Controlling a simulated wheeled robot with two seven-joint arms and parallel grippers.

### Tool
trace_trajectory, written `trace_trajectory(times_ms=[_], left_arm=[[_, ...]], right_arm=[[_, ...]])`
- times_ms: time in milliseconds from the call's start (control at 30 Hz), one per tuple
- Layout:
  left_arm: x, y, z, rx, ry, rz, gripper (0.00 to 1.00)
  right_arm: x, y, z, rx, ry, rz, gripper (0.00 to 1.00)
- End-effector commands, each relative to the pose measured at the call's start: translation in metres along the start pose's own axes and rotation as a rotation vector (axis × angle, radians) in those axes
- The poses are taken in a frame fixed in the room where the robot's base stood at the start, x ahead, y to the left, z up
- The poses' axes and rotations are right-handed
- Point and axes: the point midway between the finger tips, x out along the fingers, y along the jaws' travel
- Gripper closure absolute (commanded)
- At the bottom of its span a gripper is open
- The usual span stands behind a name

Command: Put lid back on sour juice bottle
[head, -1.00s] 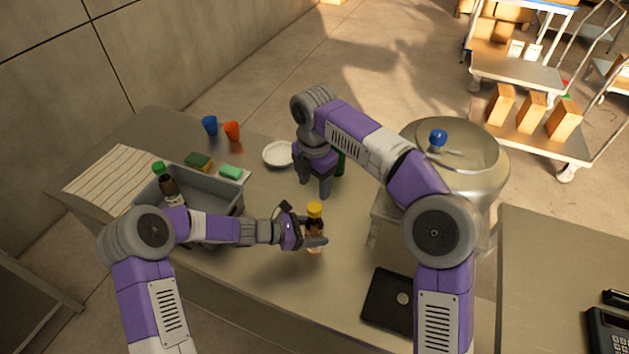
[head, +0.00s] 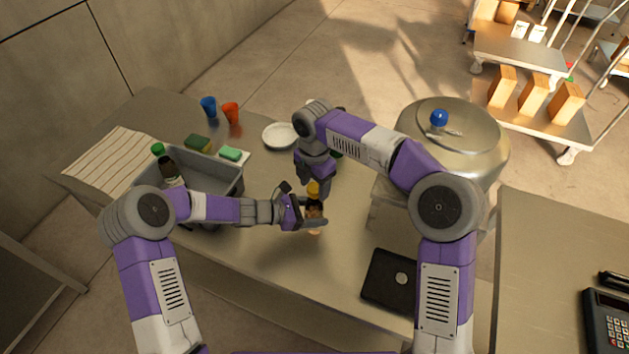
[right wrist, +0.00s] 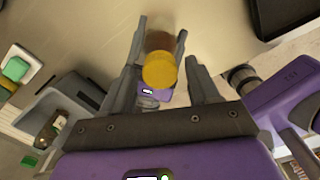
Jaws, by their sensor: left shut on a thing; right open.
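A small dark-brown bottle (head: 314,209) with a yellow lid (head: 313,188) stands upright at the middle of the table's near side. My left gripper (head: 312,217) is shut on the bottle from the left. The yellow lid sits at the bottle's top; whether it is seated cannot be told. My right gripper (head: 315,188) points down over the lid, open. In the right wrist view the lid (right wrist: 160,70) lies between its fingers, with no clear contact. The right gripper partly hides the lid in the head view.
A large metal pot (head: 470,150) and a black tablet (head: 390,280) are right. Table between is clear.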

Motion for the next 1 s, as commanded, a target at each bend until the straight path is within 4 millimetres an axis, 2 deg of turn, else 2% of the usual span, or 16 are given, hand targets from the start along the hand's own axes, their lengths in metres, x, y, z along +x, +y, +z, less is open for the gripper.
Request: trace_trajectory(times_ms=[33,67,400,533,633,1000], left_arm=[[-0.0001,0.0003,0.0003,0.0,0.0,0.001,1.0],[-0.0001,0.0003,0.0003,0.0,0.0,0.001,1.0],[-0.0001,0.0003,0.0003,0.0,0.0,0.001,1.0],[-0.0001,0.0003,0.0003,0.0,0.0,0.001,1.0],[-0.0001,0.0003,0.0003,0.0,-0.001,0.001,1.0],[-0.0001,0.0004,0.0003,0.0,0.0,0.001,1.0]], right_arm=[[-0.0001,0.0,-0.0001,0.0,0.0,0.0,0.41],[-0.0001,0.0,-0.0001,0.0,0.0,0.0,0.46],[-0.0003,0.0,-0.0001,-0.001,0.0,-0.001,0.97],[-0.0004,0.0,-0.0003,0.033,-0.001,-0.001,0.98],[-0.0005,0.0,-0.0008,0.157,-0.002,-0.002,0.98],[-0.0001,0.0002,-0.0011,0.951,-0.003,0.0,0.98]])
